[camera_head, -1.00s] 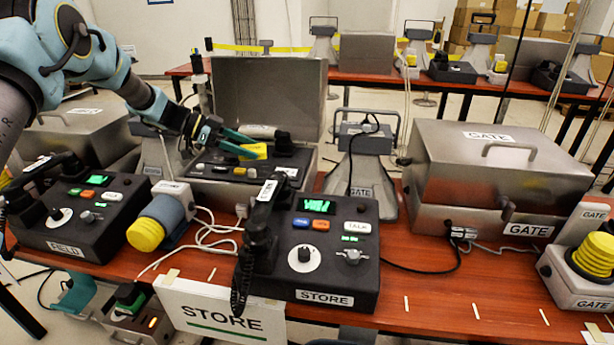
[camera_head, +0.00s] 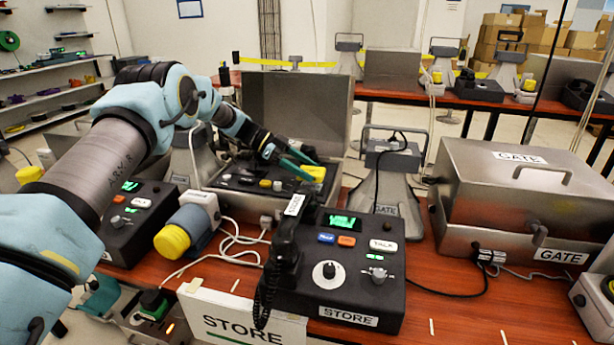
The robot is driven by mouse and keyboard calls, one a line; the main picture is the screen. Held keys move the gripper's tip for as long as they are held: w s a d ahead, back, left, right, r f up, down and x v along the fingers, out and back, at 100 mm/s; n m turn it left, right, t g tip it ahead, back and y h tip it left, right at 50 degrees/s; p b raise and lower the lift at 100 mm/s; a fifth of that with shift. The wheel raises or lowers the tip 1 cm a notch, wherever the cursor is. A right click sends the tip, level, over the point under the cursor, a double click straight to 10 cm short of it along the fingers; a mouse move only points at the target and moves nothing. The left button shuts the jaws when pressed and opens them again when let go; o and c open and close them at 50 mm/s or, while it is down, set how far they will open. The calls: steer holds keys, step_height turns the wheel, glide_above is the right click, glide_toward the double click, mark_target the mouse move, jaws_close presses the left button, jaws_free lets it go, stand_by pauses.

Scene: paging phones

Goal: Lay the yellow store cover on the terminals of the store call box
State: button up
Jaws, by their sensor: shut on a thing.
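The yellow store cover (camera_head: 315,173) is between the teal fingertips of my gripper (camera_head: 304,166), which is shut on it. My gripper reaches over the right part of an open grey metal call box (camera_head: 296,104) with its lid up. The box stands behind the STORE phone (camera_head: 345,275). The cover appears over the box's dark panel (camera_head: 240,176) near its right side. I cannot tell whether it touches the panel. The terminals under the cover are not clearly visible.
A grey horn stand marked GATE (camera_head: 384,188) is just right of the open box. A closed GATE box (camera_head: 520,190) is further right. A yellow-capped grey cylinder (camera_head: 185,235) and white cables lie left of the STORE phone. A STORE sign (camera_head: 235,320) hangs in front.

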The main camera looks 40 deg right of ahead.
steer(key=shift+f, duration=1.45)
steer(key=o, duration=1.5)
steer(key=shift+r, duration=0.1)
steer(key=b+v, duration=0.2)
steer(key=v, duration=0.9)
steer(key=shift+w+a+r, duration=0.2)
steer(key=shift+w+a, duration=0.1)
steer(key=shift+w, duration=0.1)
